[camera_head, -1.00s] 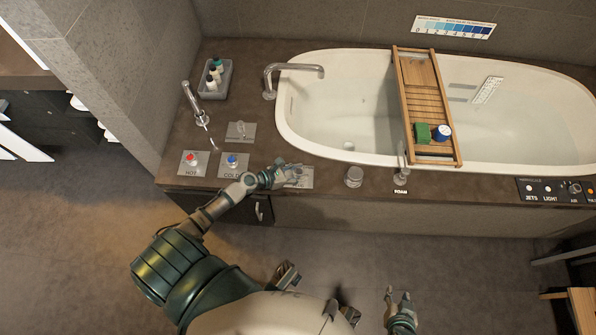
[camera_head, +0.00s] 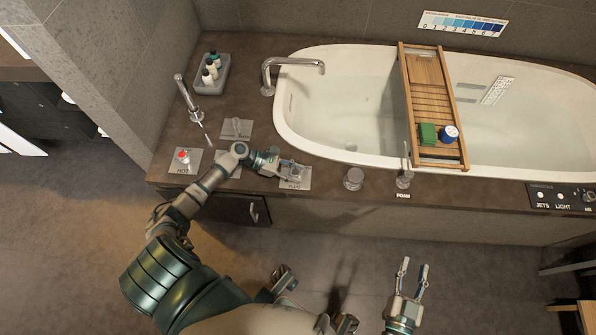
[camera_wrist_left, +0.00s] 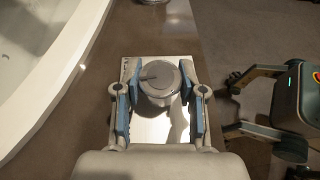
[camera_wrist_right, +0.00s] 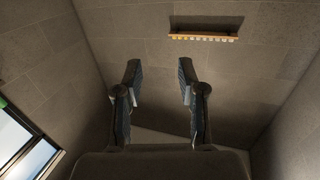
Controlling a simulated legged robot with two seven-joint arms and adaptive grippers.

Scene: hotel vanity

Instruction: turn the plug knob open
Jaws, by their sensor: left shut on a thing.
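The plug knob (camera_wrist_left: 160,78) is a round grey metal knob with a dark pointer mark, on a silver plate (camera_head: 298,184) labelled PLUG at the tub deck's front edge. My left gripper (camera_head: 292,172) reaches over that plate and mostly hides the knob in the head view. In the left wrist view its two fingers (camera_wrist_left: 160,95) stand on either side of the knob, shut on it. My right gripper (camera_head: 413,275) is open and empty above the floor, in front of the tub. Its spread fingers also show in the right wrist view (camera_wrist_right: 158,85).
The HOT knob (camera_head: 184,156) is left of my left arm, which covers much of the COLD plate. Another round knob (camera_head: 353,178) and the FOAM lever (camera_head: 404,178) stand to the right. A wooden tray (camera_head: 433,100) spans the bathtub (camera_head: 300,148). A bottle caddy (camera_head: 222,88) sits behind.

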